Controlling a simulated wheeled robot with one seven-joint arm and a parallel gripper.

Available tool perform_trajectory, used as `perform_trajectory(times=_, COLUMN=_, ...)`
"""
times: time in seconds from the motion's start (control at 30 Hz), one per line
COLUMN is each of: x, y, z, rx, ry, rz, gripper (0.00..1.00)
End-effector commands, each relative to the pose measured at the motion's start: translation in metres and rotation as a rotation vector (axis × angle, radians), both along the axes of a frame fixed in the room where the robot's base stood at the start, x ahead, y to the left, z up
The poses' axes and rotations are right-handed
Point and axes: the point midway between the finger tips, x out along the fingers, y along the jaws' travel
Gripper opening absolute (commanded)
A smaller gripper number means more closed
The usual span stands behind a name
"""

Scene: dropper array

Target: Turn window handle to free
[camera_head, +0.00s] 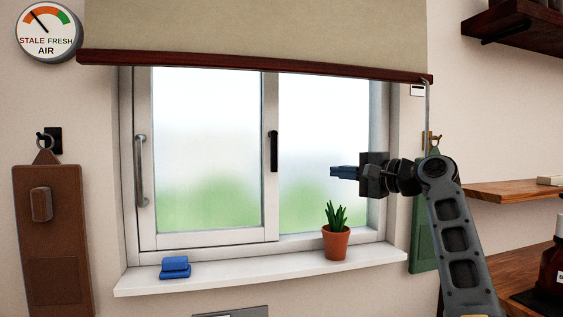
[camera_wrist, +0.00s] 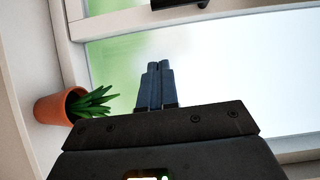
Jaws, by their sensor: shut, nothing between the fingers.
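The window (camera_head: 205,150) has a white frame and two frosted panes. A black window handle (camera_head: 273,151) sits on the middle stile and points straight up and down. In the wrist view part of a black piece (camera_wrist: 180,3), seemingly the handle, shows at the top edge. A long grey pull bar (camera_head: 141,170) is on the left stile of the left sash. My gripper (camera_head: 332,172) is to the right of the black handle, in front of the right pane, and points left. Its blue fingers (camera_wrist: 154,86) are together, with nothing between them.
A potted plant (camera_head: 336,238) stands on the sill (camera_head: 250,268) below my gripper. A blue folded cloth (camera_head: 175,267) lies on the sill at left. A blind (camera_head: 255,30) hangs above. Wooden shelves (camera_head: 520,188) are at right. The space between gripper and handle looks clear.

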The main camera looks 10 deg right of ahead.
Motion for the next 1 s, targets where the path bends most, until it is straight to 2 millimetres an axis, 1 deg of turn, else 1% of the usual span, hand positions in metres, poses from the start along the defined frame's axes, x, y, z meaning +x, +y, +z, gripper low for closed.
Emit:
perform_trajectory(times=0.03, x=0.000, y=-0.001, z=0.011, rx=0.006, ry=-0.003, rz=0.011, gripper=0.00)
perform_trajectory(times=0.1, x=0.000, y=-0.001, z=0.021, rx=0.012, ry=-0.005, rz=0.023, gripper=0.00)
perform_trajectory(times=0.2, x=0.000, y=-0.001, z=0.027, rx=0.017, ry=-0.003, rz=0.032, gripper=0.00)
perform_trajectory(times=0.57, x=0.000, y=0.000, z=0.028, rx=0.017, ry=-0.004, rz=0.034, gripper=0.00)
perform_trajectory(times=0.67, x=0.004, y=0.003, z=0.029, rx=0.017, ry=-0.004, rz=0.034, gripper=0.00)
perform_trajectory(times=0.77, x=0.013, y=0.009, z=0.029, rx=0.018, ry=-0.003, rz=0.036, gripper=0.00)
perform_trajectory(times=0.87, x=0.027, y=0.018, z=0.030, rx=0.018, ry=-0.003, rz=0.036, gripper=0.00)
perform_trajectory(times=1.0, x=0.050, y=0.034, z=0.030, rx=0.018, ry=-0.002, rz=0.036, gripper=0.00)
